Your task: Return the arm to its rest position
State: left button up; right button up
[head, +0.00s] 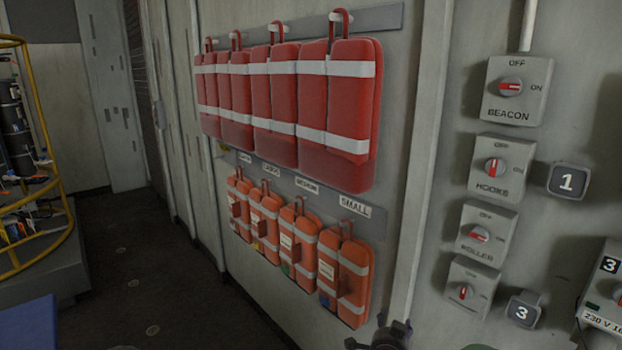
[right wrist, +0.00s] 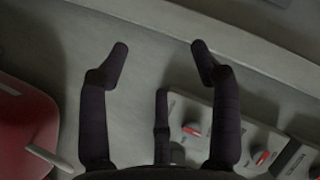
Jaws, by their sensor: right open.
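My right gripper (head: 380,337) shows only in part at the bottom edge of the head view, in front of the grey wall and below the orange vests. In the right wrist view its dark fingers (right wrist: 159,50) are spread wide with nothing between them. The rest of my right arm is hidden in the head view. My left gripper is not in view.
Large red vests (head: 350,100) and smaller orange vests (head: 342,270) hang on the wall. Right of a wall post stand the BEACON (head: 516,90), HOOKS (head: 501,166) and ROLLER (head: 485,233) switches. A yellow-railed rack (head: 50,130) is at left. Dark floor (head: 140,270) between is open.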

jog(key=s+a+f+n+g+y, duration=0.2)
jog(key=s+f, duration=0.1)
jog(key=f, duration=0.5)
jog(key=s+a+f+n+g+y, duration=0.1)
jog(key=s+a+f+n+y, duration=0.15)
jog(key=f, duration=0.65)
jog(key=s+a+f+n+g+y, duration=0.1)
jog(key=s+a+f+n+g, duration=0.1)
jog(key=s+f, duration=0.4)
jog(key=s+a+f+n+g+y, duration=0.2)
jog(key=s+f+g, duration=0.3)
jog(key=s, duration=0.8)
jog(key=s+a+f+n+g+y, duration=0.1)
jog(key=s+a+f+n+g, duration=0.1)
jog(key=s+f, duration=0.5)
jog(key=shift+s+a+f+g, duration=0.35)
jog(key=shift+s+a+g, duration=0.3)
jog(key=shift+s, duration=0.55)
